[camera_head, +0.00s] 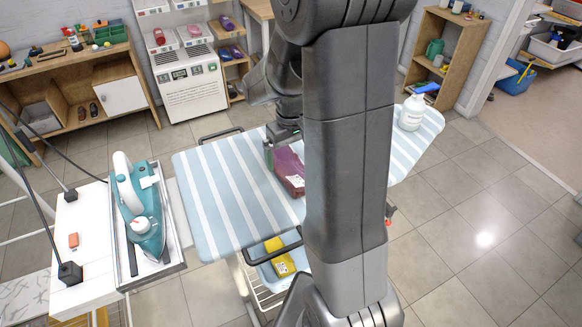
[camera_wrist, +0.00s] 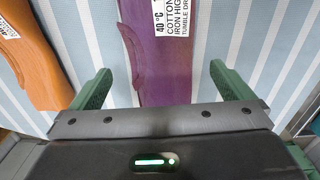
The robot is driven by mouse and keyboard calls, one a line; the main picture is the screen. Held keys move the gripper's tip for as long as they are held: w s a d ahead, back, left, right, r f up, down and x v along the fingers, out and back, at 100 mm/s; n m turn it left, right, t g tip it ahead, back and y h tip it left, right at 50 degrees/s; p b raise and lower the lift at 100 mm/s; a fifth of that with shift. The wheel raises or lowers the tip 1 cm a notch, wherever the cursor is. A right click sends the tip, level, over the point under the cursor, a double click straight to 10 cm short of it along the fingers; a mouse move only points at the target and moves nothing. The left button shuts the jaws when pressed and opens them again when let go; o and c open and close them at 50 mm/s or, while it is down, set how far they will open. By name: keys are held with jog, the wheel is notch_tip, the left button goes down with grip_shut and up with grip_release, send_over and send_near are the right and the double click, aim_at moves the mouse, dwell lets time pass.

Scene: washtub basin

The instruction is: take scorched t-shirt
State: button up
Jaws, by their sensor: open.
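A folded purple garment (camera_head: 288,168) with a white care label lies on the striped ironing board (camera_head: 220,215). In the wrist view the purple garment (camera_wrist: 165,65) runs between the two green fingers of my gripper (camera_wrist: 161,85), with a gap on each side. My gripper is open and holds nothing. An orange garment (camera_wrist: 38,65) with a white label lies left of it in the wrist view; I cannot find it in the head view, where my arm covers part of the board. I see no clear scorch mark, so I cannot tell which garment is the scorched t-shirt.
A teal iron (camera_head: 140,215) stands on a tray at the left. A white spray bottle (camera_head: 412,112) stands at the board's far right end. A yellow item (camera_head: 279,257) lies in a bin under the board. The board's left part is clear.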

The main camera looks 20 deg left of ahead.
aim_at(291, 162)
jog(key=shift+f, duration=1.9)
jog(key=shift+w, duration=0.1)
jog(key=c, duration=1.1)
